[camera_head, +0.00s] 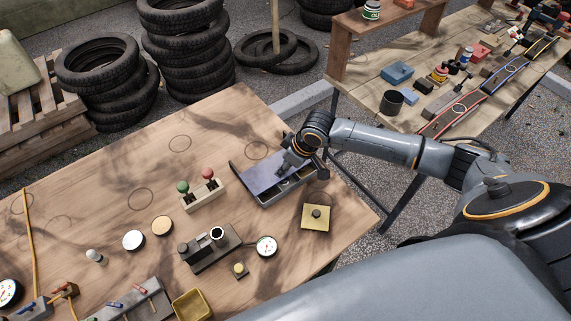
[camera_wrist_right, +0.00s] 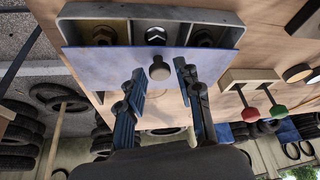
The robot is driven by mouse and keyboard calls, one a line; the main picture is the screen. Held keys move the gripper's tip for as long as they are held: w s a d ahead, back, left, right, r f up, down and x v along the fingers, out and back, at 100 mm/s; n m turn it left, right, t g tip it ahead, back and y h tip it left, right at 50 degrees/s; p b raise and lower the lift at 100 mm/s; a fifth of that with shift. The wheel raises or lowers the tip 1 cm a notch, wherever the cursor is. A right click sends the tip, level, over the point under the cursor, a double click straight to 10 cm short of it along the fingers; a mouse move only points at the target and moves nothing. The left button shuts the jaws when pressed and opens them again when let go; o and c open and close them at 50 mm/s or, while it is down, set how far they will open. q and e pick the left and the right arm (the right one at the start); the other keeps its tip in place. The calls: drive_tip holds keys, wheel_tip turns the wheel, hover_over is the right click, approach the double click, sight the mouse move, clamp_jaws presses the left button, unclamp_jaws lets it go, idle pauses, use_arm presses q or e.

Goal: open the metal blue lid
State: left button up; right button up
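The blue metal lid (camera_head: 263,175) lies flat on a grey metal box (camera_head: 285,196) at the right part of the wooden table. In the right wrist view the lid (camera_wrist_right: 100,66) carries a round grey knob (camera_wrist_right: 160,70). It covers only part of the box (camera_wrist_right: 235,30), whose compartments show open with metal nuts inside. My right gripper (camera_head: 291,158) is over the lid. In the wrist view its two fingers (camera_wrist_right: 162,80) stand apart on either side of the knob, with visible gaps. My left gripper is not in view.
On the table (camera_head: 110,195) stand a block with green and red knobs (camera_head: 203,190), a yellow square plate (camera_head: 316,222) and a gauge (camera_head: 266,246). Bare wood lies behind the box. A second bench (camera_head: 455,75) stands at the back right. Stacked tires (camera_head: 188,50) are behind.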

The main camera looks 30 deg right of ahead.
sight(269, 159)
clamp_jaws()
drive_tip(key=w, duration=0.4)
drive_tip(key=w+a, duration=0.1)
drive_tip(key=w, duration=0.1)
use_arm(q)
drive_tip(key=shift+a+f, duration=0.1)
use_arm(e)
drive_tip(key=shift+s+d, duration=0.1)
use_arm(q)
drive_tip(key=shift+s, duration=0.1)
use_arm(e)
drive_tip(key=shift+s, duration=0.1)
drive_tip(key=shift+o, duration=2.4)
unclamp_jaws()
drive_tip(key=shift+r, duration=0.1)
drive_tip(key=v, duration=1.1)
drive_tip(key=shift+s+r, duration=0.15)
drive_tip(key=shift+r, duration=0.2)
drive_tip(key=shift+d, duration=0.1)
